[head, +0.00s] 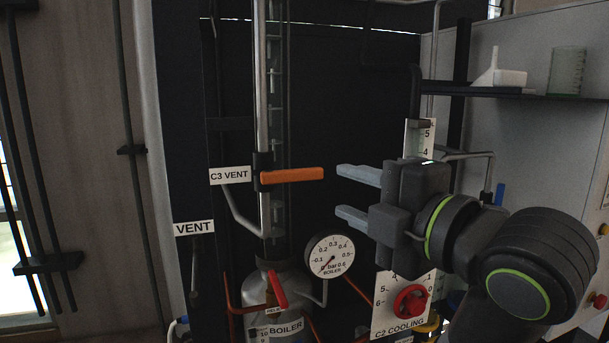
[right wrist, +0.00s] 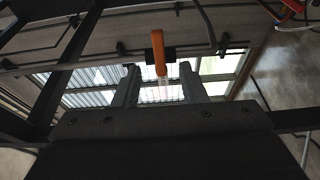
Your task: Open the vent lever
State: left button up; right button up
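The vent lever is an orange handle (head: 292,175) on a black mount on the vertical metal pipe, beside the label C3 VENT (head: 230,175). In the head view it lies nearly level and points right. My right gripper (head: 340,194) is open, with its two grey fingers pointing left, a little right of the lever's free end. In the right wrist view the orange handle (right wrist: 159,52) appears between and beyond the two fingertips (right wrist: 159,72). The fingers appear apart from it and hold nothing. My left gripper is not in view.
A pressure gauge (head: 329,257) sits below the lever. A red valve handle (head: 277,288) is on the boiler (head: 290,315). A red knob (head: 410,301) on the C2 COOLING plate is under my right arm. A shelf (head: 480,90) holds a white funnel (head: 497,75) and a beaker (head: 567,72).

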aim_at(308, 175)
jog(key=b+x, duration=0.2)
jog(key=x, duration=0.6)
jog(key=shift+w+a, duration=0.1)
jog(key=shift+w+a+b, duration=0.3)
jog(key=shift+w+b, duration=0.1)
jog(key=shift+w, duration=0.05)
jog(key=shift+w+a, duration=0.25)
jog(key=shift+w, duration=0.05)
jog(key=shift+d, duration=0.1)
grip_shut()
dwell(0.9)
